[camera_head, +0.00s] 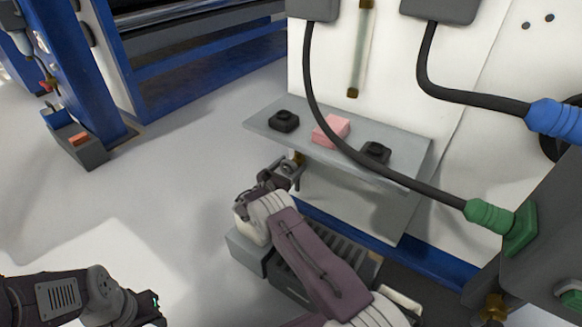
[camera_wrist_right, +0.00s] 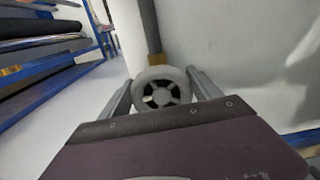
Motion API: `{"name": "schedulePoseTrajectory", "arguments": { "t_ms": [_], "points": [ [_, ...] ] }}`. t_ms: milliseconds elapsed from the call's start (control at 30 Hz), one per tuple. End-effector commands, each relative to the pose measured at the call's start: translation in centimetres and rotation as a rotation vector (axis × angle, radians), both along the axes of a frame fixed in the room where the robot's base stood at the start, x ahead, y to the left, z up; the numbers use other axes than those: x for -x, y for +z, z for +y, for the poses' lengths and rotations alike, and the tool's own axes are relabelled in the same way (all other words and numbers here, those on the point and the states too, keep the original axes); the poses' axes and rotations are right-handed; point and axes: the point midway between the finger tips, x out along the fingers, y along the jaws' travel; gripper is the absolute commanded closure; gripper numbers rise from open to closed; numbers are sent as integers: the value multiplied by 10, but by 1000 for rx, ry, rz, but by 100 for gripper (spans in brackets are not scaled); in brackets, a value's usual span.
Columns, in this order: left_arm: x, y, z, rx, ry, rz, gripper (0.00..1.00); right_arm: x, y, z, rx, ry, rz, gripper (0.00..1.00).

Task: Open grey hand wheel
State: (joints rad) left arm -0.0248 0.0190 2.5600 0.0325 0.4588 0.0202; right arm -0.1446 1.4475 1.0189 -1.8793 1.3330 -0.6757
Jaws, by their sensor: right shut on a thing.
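The grey hand wheel (camera_wrist_right: 162,93) is a pale round ring with dark openings between its spokes. In the right wrist view it sits between the two fingers of my right gripper (camera_wrist_right: 163,95), on a brass-coloured stem against the wall. My right gripper is shut on the wheel's rim. In the head view my right gripper (camera_head: 288,172) is under the front edge of the small grey shelf, and it largely hides the wheel there.
The grey shelf (camera_head: 409,171) above holds a pink block (camera_head: 331,130) and two black pieces (camera_head: 284,121) (camera_head: 375,152). A black hose with a green connector (camera_head: 487,215) hangs across the shelf. A blue connector (camera_head: 556,119) is at right.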

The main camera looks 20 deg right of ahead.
Motion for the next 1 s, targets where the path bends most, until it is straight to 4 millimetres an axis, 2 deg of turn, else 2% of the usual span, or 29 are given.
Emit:
{"name": "schedulePoseTrajectory", "arguments": {
  "t_ms": [400, 1000],
  "points": [
    [0, -3, 0, 0, 0, 0, 64, -1, -2, 1, 107, 0, 185, 68],
    [0, -3, 0, 0, 0, 0, 64, -2, -2, 2, 127, 0, 222, 68]
  ]
}}
